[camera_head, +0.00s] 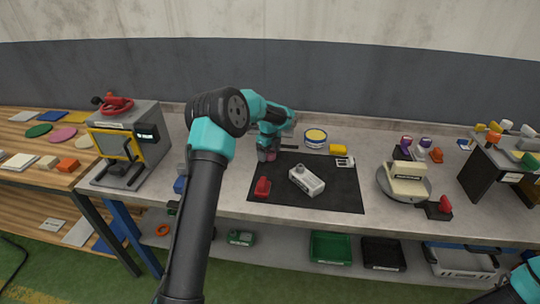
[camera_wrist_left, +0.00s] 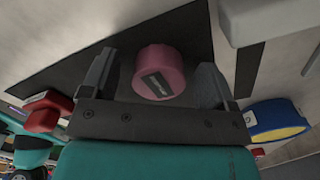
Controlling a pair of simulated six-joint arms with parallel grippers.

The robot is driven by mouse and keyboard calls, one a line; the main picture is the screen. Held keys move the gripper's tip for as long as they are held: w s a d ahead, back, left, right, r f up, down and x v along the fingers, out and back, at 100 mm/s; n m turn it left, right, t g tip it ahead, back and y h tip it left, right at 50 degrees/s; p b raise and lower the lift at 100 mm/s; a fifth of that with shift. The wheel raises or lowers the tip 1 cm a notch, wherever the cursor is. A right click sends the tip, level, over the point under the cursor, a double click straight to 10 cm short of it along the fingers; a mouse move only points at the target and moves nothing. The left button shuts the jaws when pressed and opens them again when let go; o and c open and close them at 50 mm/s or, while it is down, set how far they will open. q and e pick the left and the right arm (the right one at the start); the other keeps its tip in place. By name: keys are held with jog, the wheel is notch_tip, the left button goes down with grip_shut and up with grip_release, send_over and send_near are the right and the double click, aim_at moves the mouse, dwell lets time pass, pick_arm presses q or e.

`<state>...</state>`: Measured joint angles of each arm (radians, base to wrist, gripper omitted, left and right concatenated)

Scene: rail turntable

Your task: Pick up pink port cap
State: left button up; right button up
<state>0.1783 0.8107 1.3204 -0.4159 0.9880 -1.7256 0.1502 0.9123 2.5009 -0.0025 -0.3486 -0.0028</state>
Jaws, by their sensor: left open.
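The pink port cap (camera_wrist_left: 160,72) is a short round pink piece with a dark label on its face, seen in the left wrist view. It lies between the two fingers of my left gripper (camera_wrist_left: 157,62), with a gap visible on each side. The gripper is open. In the head view my left gripper (camera_head: 266,151) points down at the back left edge of the black mat (camera_head: 335,195). A little of the pink cap (camera_head: 271,156) shows there beside the fingers. My right gripper is outside the view.
A red piece (camera_head: 262,187) and a grey-white block (camera_head: 306,180) lie on the mat. A round yellow-topped blue tin (camera_head: 315,137) and a yellow block (camera_head: 338,149) stand behind. The mat's front right is clear.

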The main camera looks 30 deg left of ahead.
aim_at(269, 151)
pick_arm(q)
jog(key=shift+c, duration=0.5)
jog(key=c, duration=0.9)
jog(key=shift+o, duration=0.2)
notch_tip(269, 151, up, 10)
dwell(0.5)
